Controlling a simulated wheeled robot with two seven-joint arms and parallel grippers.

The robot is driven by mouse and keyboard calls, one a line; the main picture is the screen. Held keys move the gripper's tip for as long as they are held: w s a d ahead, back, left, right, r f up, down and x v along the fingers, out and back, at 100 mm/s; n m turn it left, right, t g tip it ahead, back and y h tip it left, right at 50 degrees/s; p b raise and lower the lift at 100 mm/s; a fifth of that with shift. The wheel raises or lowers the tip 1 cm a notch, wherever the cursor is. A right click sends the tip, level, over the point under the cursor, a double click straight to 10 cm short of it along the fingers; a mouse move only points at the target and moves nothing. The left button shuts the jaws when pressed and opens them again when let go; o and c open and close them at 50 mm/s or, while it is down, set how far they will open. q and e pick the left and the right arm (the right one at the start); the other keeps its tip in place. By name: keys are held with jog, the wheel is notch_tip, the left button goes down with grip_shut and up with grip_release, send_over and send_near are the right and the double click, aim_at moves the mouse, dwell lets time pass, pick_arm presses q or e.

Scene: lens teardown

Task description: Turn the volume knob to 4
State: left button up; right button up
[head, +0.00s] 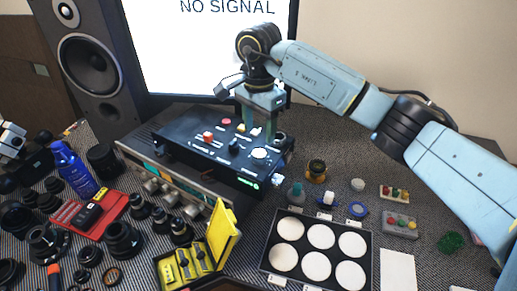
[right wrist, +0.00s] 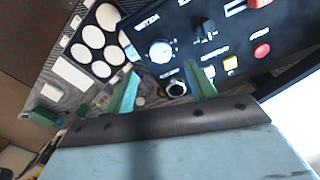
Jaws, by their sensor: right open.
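A black control box (head: 185,147) stands on the table, with a dial, buttons, a slider and knobs on its top. My right gripper (head: 264,128) reaches down over its right end, jaws open. In the right wrist view a round dark knob (right wrist: 177,89) with a pale rim sits between the open green fingers (right wrist: 164,88), apparently not gripped. The same knob seems to show just right of the fingers in the head view (head: 280,137). A white round dial (right wrist: 161,51) lies beside it. The labels are too blurred to tell which is the volume knob, or its setting.
A monitor (head: 190,50) and a speaker (head: 88,60) stand behind. A silver unit with knobs (head: 150,185) lies along the box's front left. A black tray of white discs (head: 268,262) and an open yellow case (head: 222,235) are in front. Lenses crowd the left.

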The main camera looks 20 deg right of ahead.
aim_at(259, 153)
notch_tip(259, 153, down, 8)
jog(key=shift+r, duration=0.1)
jog(key=shift+c, duration=0.4)
jog(key=c, duration=0.9)
